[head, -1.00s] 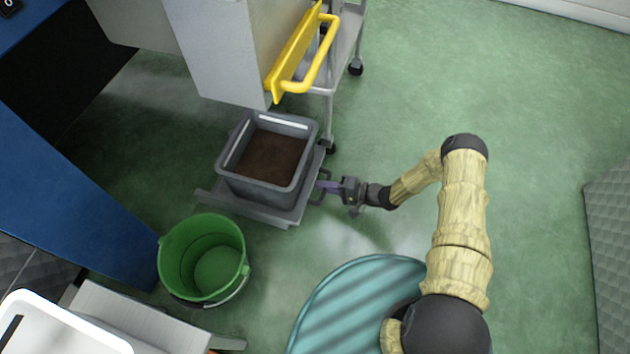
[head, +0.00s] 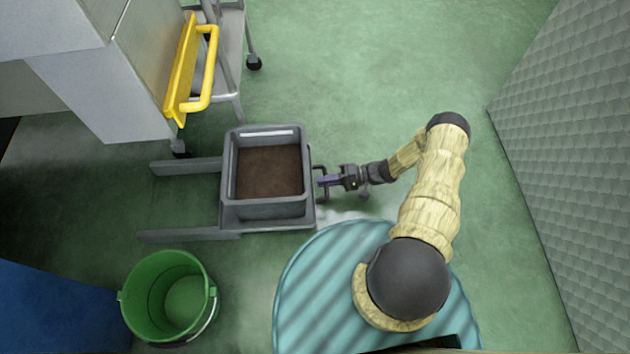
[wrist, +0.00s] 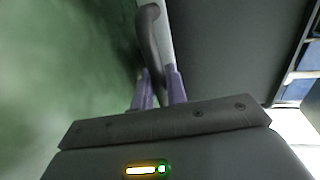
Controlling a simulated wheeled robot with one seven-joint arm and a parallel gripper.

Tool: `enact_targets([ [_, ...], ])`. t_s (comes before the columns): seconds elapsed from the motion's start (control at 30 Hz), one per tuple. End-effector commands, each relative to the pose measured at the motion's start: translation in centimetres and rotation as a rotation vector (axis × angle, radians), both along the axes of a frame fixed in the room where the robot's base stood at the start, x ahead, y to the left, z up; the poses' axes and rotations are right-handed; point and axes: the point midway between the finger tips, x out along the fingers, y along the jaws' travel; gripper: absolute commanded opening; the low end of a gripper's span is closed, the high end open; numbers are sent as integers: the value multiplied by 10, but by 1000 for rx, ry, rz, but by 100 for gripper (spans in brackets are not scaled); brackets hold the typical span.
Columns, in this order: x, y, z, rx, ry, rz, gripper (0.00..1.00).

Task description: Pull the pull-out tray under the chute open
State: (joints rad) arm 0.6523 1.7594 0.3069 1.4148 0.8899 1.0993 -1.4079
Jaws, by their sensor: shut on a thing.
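The pull-out tray (head: 262,224) is a grey platform on two rails, drawn out to the right, clear of the white-grey chute housing (head: 105,95). A grey bin (head: 262,208) with dark brown contents sits on it. My gripper (head: 322,182) is at the tray's right edge, shut on the tray's dark bar handle (head: 320,170). In the wrist view the purple fingers (wrist: 158,88) close around the curved handle (wrist: 150,35).
A green bucket (head: 168,298) stands on the floor at the lower left, near the tray's lower rail. A metal trolley (head: 232,60) stands behind the yellow handle (head: 205,70). A grey quilted wall or panel (head: 570,150) is at the right. Green floor is open at the upper middle.

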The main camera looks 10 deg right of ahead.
Motion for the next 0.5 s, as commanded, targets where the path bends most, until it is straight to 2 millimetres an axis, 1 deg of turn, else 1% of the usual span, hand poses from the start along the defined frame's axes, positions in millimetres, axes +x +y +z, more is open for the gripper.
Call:
enact_targets([
  [0.1, 0, -3, -1, -3, 0, 1, 0],
  [0.37, 0, -3, -1, -4, 0, 1, 0],
  [0.4, 0, -3, -1, -4, 0, 1, 18],
  [0.47, 0, -3, -1, -4, 0, 1, 30],
  [0.5, 0, -3, -1, -3, -1, 1, 33],
])
